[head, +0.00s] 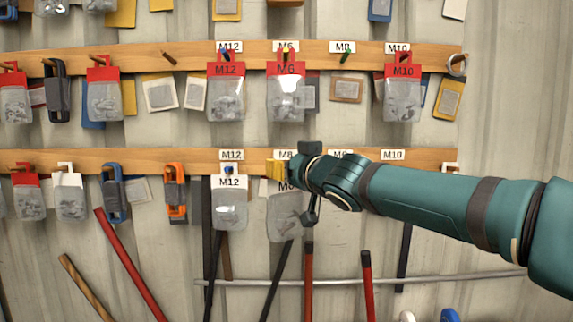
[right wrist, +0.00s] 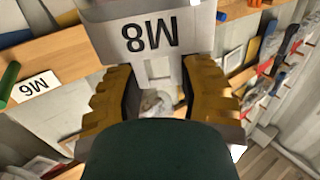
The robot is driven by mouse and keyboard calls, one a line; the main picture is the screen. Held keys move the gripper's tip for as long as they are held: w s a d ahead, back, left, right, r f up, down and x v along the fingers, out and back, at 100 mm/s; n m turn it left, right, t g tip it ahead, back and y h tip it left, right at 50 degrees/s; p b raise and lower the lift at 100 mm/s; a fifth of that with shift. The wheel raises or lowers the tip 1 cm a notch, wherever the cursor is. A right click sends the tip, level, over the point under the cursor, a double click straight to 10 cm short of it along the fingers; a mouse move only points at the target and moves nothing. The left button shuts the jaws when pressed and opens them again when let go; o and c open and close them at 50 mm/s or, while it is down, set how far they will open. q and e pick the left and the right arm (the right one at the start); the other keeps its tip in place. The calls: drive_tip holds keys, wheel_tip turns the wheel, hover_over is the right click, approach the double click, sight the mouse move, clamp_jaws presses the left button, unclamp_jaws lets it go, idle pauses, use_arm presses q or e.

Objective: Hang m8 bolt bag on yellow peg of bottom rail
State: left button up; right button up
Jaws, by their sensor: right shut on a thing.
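My right gripper (head: 284,170) is in front of the bottom rail (head: 90,157), shut on the white-headed M8 bolt bag (head: 285,218), which hangs below it. In the right wrist view the yellow-padded fingers (right wrist: 160,85) are on both sides of the bag's lower header, and the M8 print (right wrist: 149,37) appears upside down. The yellow peg of the bottom rail cannot be made out; my gripper and arm cover much of the rail there. I cannot tell whether the bag touches a peg. My left gripper is not in view.
A white M12 bag (head: 230,203) hangs close to the left of the held bag. Red-topped bags, including an M6 bag (head: 286,92), hang on the upper rail (head: 135,55) above. A green peg (right wrist: 8,80) shows beside an M6 label (right wrist: 32,85). Long-handled tools stand below.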

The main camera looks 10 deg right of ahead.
drive_tip(key=shift+w+d+f+p, duration=0.15)
drive_tip(key=shift+w+p, duration=0.35)
drive_tip(key=shift+w, duration=0.55)
drive_tip(key=shift+w+d+r+p, duration=0.1)
drive_tip(key=shift+w+d+p, duration=0.3)
drive_tip(key=shift+w, duration=0.65)
drive_tip(key=shift+w+d+f+p, duration=0.1)
drive_tip(key=shift+w+p, duration=0.5)
drive_tip(key=shift+w, duration=0.45)
drive_tip(key=shift+w+d+f+p, duration=0.15)
drive_tip(key=shift+w+f+p, duration=0.2)
drive_tip(key=shift+w, duration=0.25)
drive_tip(key=o, duration=1.3)
drive_tip(key=shift+c, duration=0.2)
